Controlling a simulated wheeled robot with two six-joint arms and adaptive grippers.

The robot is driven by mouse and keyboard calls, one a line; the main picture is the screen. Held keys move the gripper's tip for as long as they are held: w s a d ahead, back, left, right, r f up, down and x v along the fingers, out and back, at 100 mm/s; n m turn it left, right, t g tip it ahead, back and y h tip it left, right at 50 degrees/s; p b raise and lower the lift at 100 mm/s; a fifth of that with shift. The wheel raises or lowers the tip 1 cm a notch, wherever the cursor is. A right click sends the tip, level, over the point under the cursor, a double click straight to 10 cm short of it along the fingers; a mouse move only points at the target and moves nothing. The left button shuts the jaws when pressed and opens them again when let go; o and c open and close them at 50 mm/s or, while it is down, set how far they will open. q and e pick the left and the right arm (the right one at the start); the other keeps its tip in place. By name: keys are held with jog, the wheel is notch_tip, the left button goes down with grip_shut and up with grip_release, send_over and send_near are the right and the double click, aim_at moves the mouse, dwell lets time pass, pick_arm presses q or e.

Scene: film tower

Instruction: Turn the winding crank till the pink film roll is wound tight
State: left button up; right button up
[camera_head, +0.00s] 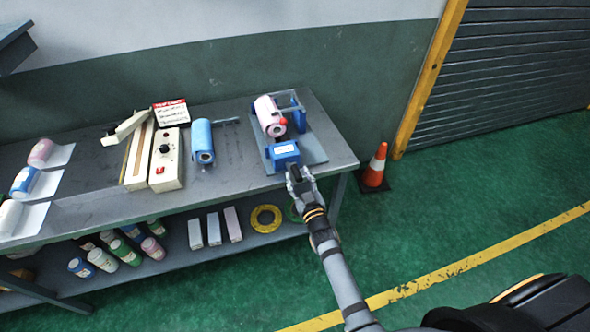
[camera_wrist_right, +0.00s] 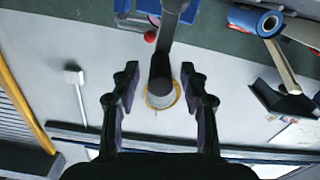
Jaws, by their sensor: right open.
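The pink film roll (camera_head: 267,113) sits in the winding stand at the right end of the table, above a blue block (camera_head: 284,153); a red knob (camera_head: 283,121) is beside the roll. My right gripper (camera_head: 293,172) is at the front of the blue block. In the right wrist view my right gripper (camera_wrist_right: 160,82) is open, its fingers on either side of a dark crank (camera_wrist_right: 161,66) with a grey, yellow-ringed end. A gap shows on both sides, and I see no grip on it. The crank is mostly hidden in the head view. My left gripper is not in view.
Film rolls and tape lie on the shelf below. An orange cone (camera_head: 375,166) stands right of the table; the floor there is clear.

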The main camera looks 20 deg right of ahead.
aim_at(294, 166)
jog(key=shift+w+a+b, duration=0.1)
jog(key=shift+w+b, duration=0.2)
jog(key=shift+w, duration=1.6)
jog(key=shift+c, duration=0.5)
grip_shut()
